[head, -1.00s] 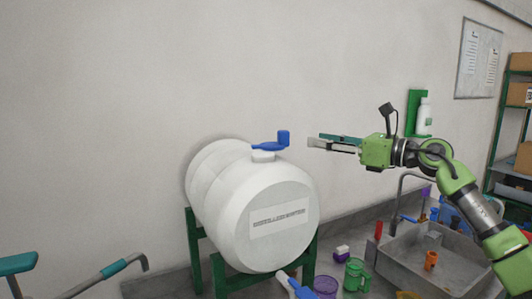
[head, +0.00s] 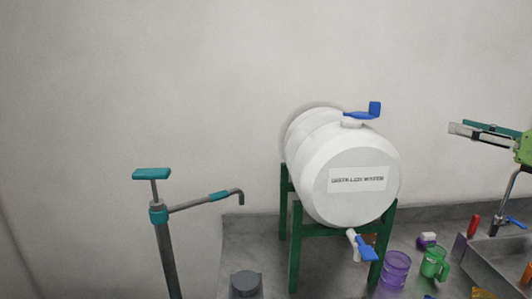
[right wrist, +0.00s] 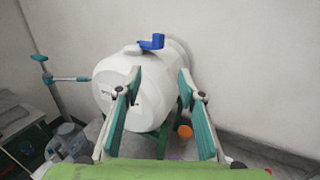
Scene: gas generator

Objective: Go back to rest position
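My right gripper (head: 484,135) is at the right edge of the head view, raised in the air to the right of the white distilled water barrel (head: 322,160). In the right wrist view its two teal-padded fingers (right wrist: 155,84) stand wide apart with nothing between them. The barrel (right wrist: 118,82) lies on its side beyond the fingers, apart from them. Its blue top valve handle (head: 368,110) and blue lower tap (head: 365,248) both show. My left gripper does not show in either view.
A green stand (head: 296,250) holds the barrel on the grey counter. A pump with a teal handle (head: 152,174) stands at left. The air before the wall is clear.

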